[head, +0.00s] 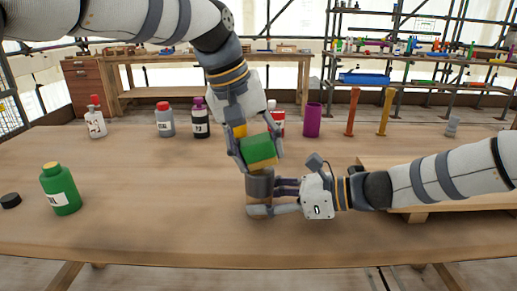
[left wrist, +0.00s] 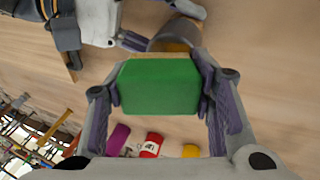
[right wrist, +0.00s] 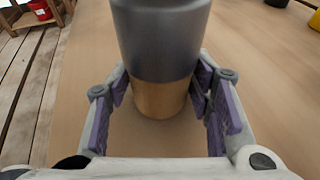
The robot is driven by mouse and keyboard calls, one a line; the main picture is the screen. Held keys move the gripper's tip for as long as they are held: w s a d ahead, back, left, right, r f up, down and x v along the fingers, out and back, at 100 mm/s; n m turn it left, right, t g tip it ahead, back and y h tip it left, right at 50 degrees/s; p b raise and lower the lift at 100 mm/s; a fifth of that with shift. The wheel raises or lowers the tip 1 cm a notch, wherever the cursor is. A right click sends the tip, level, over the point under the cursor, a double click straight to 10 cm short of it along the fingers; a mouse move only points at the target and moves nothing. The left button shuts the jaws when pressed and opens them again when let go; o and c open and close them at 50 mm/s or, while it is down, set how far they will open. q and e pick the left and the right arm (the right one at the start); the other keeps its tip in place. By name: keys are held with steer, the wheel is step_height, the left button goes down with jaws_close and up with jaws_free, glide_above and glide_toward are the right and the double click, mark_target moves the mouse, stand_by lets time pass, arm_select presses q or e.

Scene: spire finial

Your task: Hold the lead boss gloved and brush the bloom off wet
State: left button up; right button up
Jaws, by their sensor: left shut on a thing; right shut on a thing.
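The lead boss is a grey cylinder (head: 260,184) with a tan lower part, upright near the middle of the table. My right gripper (head: 268,198) is shut around it from the right; the right wrist view shows its grey body (right wrist: 160,40) between the fingers. My left gripper (head: 255,150) points down from above and is shut on a green block with a yellow-tan layer (head: 259,151), apparently the brush. The block is just over the boss's top rim; I cannot tell whether they touch. In the left wrist view the green block (left wrist: 160,88) partly hides the boss (left wrist: 182,36).
Several bottles and a purple cup (head: 312,120) stand behind. Orange (head: 352,112) and yellow (head: 384,112) uprights stand back right.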

arm_select(q)
steer(key=shift+d+f, duration=0.1)
steer(key=shift+d, duration=0.75)
steer(key=shift+a, duration=1.1)
steer(key=shift+d, duration=0.55)
steer(key=a+r, duration=0.1)
steer(key=r, duration=0.1)
steer(key=a+r, duration=0.4)
steer(key=r, duration=0.1)
steer(key=shift+d, duration=0.1)
